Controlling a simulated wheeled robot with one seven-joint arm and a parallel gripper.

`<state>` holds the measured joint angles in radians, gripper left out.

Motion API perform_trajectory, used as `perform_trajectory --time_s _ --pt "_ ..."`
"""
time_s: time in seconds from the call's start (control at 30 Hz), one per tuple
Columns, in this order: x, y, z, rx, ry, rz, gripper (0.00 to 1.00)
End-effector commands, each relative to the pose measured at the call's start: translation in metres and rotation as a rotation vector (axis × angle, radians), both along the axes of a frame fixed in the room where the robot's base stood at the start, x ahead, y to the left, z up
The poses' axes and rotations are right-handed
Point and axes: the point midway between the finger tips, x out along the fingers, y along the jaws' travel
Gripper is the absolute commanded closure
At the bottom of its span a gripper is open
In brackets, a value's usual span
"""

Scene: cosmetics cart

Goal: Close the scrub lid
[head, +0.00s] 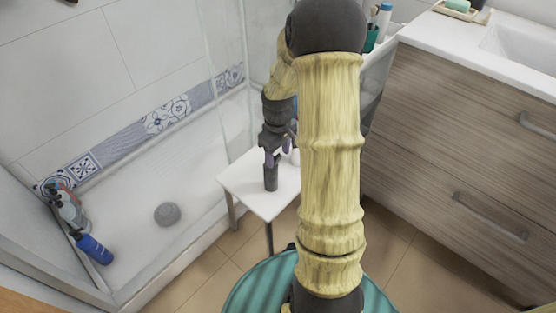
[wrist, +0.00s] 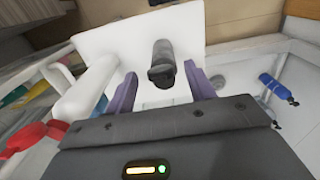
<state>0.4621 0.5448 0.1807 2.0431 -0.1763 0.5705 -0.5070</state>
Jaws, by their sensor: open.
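A dark grey scrub container (head: 271,181) stands on a small white table (head: 236,186) beside the shower. In the wrist view, the scrub (wrist: 162,60) rises between and beyond my purple fingertips, with a darker top end nearest the camera. Whether its lid is up or down is too small to tell. My gripper (head: 272,157) is over the table, just above the scrub. In the wrist view, my gripper (wrist: 163,88) is open, with one finger on each side of the scrub's line and nothing clasped.
A white bottle (wrist: 84,92) stands close to the left finger in the wrist view. Red, green and yellow items lie further left. A wooden drawer cabinet (head: 450,150) stands right of the table. Bottles (head: 92,247) sit by the shower's left edge.

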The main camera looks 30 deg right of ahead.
Motion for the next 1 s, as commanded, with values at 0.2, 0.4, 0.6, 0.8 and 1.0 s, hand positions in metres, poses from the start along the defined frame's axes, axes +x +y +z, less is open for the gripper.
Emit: perform_trajectory --time_s 0.2,0.4,0.6,0.8,1.0 --pt "-0.0001 -0.0003 -0.0164 -0.001 0.001 0.000 0.46" --pt "-0.0001 -0.0003 -0.0159 -0.001 0.000 0.000 0.46" --pt "-0.0001 -0.0003 -0.0158 -0.001 0.000 0.000 0.77" --pt "0.0000 -0.0002 -0.0157 -0.001 0.000 0.000 0.91" --pt "0.0004 -0.0002 -0.0146 -0.004 0.007 0.000 0.91"
